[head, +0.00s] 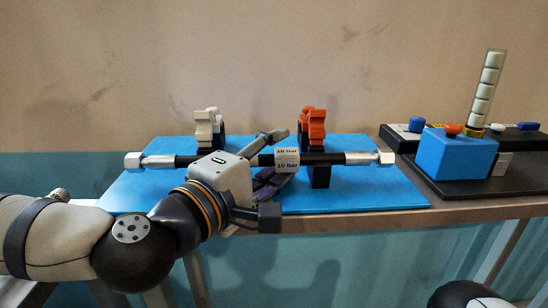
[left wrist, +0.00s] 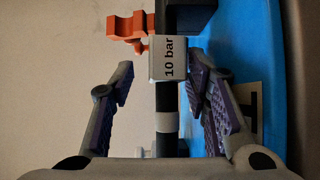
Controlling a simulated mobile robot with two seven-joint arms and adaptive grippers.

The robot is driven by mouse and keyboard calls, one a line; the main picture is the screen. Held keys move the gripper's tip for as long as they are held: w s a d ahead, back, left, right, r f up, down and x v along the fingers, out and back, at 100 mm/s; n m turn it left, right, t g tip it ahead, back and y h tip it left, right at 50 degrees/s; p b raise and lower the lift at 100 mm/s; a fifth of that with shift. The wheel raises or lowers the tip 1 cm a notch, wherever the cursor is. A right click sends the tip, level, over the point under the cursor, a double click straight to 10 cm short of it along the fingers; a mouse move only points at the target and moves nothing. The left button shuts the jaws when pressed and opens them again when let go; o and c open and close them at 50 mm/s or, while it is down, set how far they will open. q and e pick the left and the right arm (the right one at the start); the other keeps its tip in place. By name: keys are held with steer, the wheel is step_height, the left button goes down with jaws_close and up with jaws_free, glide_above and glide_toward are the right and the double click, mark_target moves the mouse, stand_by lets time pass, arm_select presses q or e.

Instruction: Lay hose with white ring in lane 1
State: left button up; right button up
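A black hose (head: 337,158) with silver end fittings lies crosswise over the blue board. It carries a white "10 bar" label (head: 287,160), which also shows in the left wrist view (left wrist: 168,58). The white ring (left wrist: 166,122) sits around the hose, nearer my gripper than the label. My left gripper (head: 275,160) is open, one finger on each side of the hose; in the left wrist view both fingers (left wrist: 167,95) stand apart from it. An orange clamp (head: 313,127) on a black support stands at the hose's right part; a white clamp (head: 204,127) stands behind its left part.
The blue board (head: 377,195) lies on a table with a wooden front edge. To the right, a blue box (head: 456,156) with an orange button and a tall clear tube (head: 487,90) of white pieces stands on a dark base (head: 475,188). A wall is close behind.

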arm_select(q)
steer(key=shift+f, duration=0.35)
steer(key=shift+s+a, duration=0.15)
steer(key=shift+s, duration=0.1)
steer(key=v, duration=0.7)
steer(key=shift+r, duration=0.15)
